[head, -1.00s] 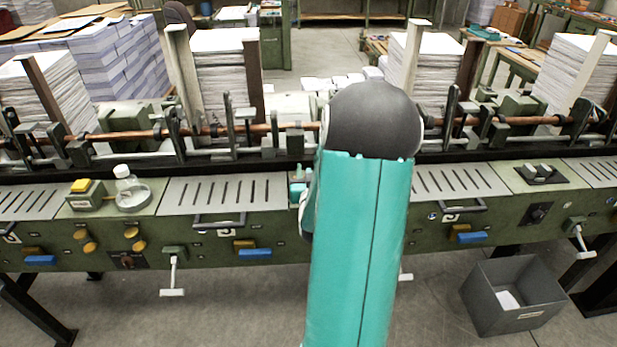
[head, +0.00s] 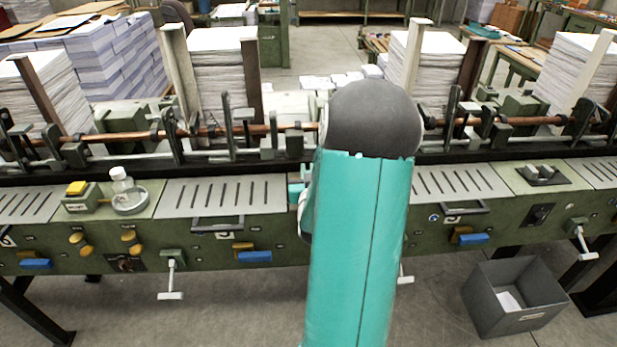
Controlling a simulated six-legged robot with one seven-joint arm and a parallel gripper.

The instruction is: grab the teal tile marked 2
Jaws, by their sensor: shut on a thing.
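My own teal arm with its dark rounded joint fills the middle of the head view. It hides my gripper and the part of the machine behind it. A small teal piece (head: 295,190) shows just left of my arm, at the right end of a slotted grey plate. No number can be read on it, so I cannot tell whether it is the tile marked 2 or something else. I cannot see whether it touches the gripper.
The long green machine (head: 215,240) runs across the view. A clear bottle (head: 122,187) and a yellow-topped box (head: 77,194) stand on its left part. Tall paper stacks (head: 221,75) stand behind a copper-coloured rod. A grey bin (head: 513,300) is on the floor at right.

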